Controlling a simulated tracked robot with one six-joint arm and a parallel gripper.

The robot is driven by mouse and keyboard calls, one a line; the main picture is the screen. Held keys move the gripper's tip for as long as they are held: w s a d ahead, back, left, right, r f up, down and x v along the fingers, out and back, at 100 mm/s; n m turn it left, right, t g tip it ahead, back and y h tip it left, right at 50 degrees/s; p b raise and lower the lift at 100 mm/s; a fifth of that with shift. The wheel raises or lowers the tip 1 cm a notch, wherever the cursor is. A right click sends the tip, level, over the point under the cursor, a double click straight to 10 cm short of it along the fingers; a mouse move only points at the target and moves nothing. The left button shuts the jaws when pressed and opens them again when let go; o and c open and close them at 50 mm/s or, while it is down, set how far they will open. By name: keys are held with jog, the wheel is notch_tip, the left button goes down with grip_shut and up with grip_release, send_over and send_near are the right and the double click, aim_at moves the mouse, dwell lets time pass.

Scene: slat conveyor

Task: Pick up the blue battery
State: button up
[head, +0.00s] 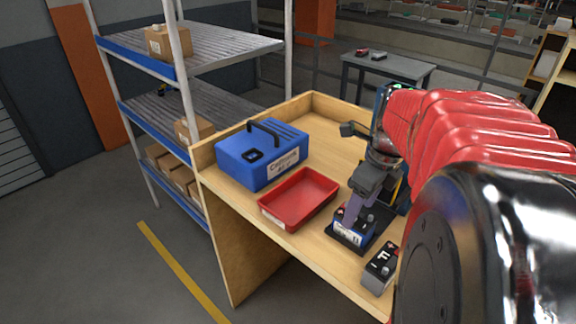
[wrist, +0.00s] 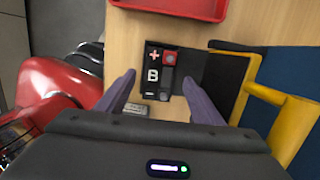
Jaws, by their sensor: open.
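The blue battery (head: 343,229) stands on a black pad (head: 339,239) on the wooden bench. It has a blue body and a black top. In the wrist view I see the black top of a battery (wrist: 154,66) marked with a plus, a B and a minus, with a red cap on one terminal. My gripper (head: 358,205) is open above the blue battery, pointing down. In the wrist view its two purple fingers (wrist: 160,92) are spread on either side of the battery's near part. I cannot tell whether they touch it.
A grey battery (head: 380,268) marked F stands nearer the bench's front edge. A red tray (head: 299,198) and a blue case (head: 262,155) with a handle are to the left. A yellow and black object (wrist: 245,90) stands close on the right in the wrist view.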

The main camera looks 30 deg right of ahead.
jog(key=shift+w+a+f, duration=0.1)
jog(key=shift+w+f, duration=0.1)
jog(key=shift+f, duration=0.9)
jog(key=shift+w+a+f, duration=0.1)
jog(key=shift+w+f, duration=0.1)
jog(key=shift+f, duration=0.85)
jog(key=c, duration=1.4)
jog(key=shift+r, duration=0.1)
notch_tip(320, 180, up, 10)
jog(key=shift+f, duration=0.2)
jog(key=shift+r, duration=0.15)
jog(key=shift+s, duration=0.1)
